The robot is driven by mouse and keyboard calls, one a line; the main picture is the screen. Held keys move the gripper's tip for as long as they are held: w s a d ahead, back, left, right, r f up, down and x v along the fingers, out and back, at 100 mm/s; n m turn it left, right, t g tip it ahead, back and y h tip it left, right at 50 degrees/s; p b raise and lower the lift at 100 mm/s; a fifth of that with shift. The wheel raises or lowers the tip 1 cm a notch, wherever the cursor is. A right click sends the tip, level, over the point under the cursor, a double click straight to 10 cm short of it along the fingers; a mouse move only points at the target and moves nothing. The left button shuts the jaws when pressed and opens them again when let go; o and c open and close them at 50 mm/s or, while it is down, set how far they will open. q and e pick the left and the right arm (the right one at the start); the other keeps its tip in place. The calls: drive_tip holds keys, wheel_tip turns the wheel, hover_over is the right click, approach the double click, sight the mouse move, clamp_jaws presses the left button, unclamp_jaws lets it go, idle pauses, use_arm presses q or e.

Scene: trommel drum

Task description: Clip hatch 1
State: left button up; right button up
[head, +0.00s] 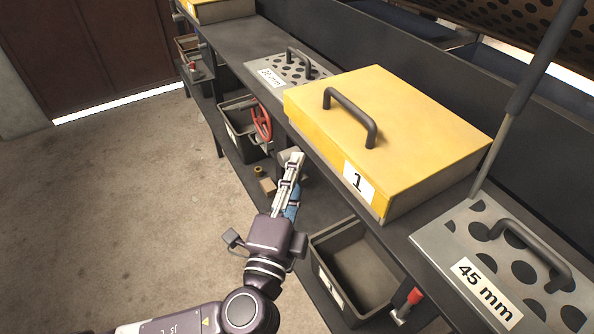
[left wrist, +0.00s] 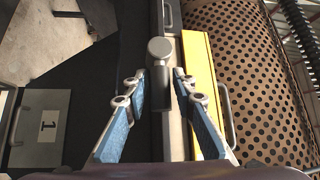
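Hatch 1 (head: 425,125) is a yellow box-like lid with a dark bar handle and a white label "1". It lies shut-looking on the dark bench. In the left wrist view its yellow side (left wrist: 203,90) runs along the right of the fingers. My left gripper (head: 293,165) is at the hatch's front left, below its front edge. In the left wrist view my left gripper (left wrist: 157,82) has its fingers spread. A grey round-headed part on a dark stem (left wrist: 160,50), perhaps the clip, shows between them. I cannot tell whether they touch it. My right gripper is out of view.
A grey bin (head: 355,270) stands below the bench, with a red-tipped lever (head: 408,303) beside it. A red handwheel (head: 261,122) is left of the gripper. A perforated 45 mm plate (head: 510,265) lies at right. The perforated drum (left wrist: 265,85) is behind. Floor at left is clear.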

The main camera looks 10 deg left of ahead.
use_arm(q)
clamp_jaws()
drive_tip(key=r+n+g+p, duration=0.1)
drive_tip(key=p, duration=0.2)
drive_tip(key=shift+r+p, duration=0.15)
drive_tip(key=shift+p, duration=0.25)
drive_tip(key=shift+n+g+p, duration=0.4)
drive_tip(key=shift+g+p, duration=0.1)
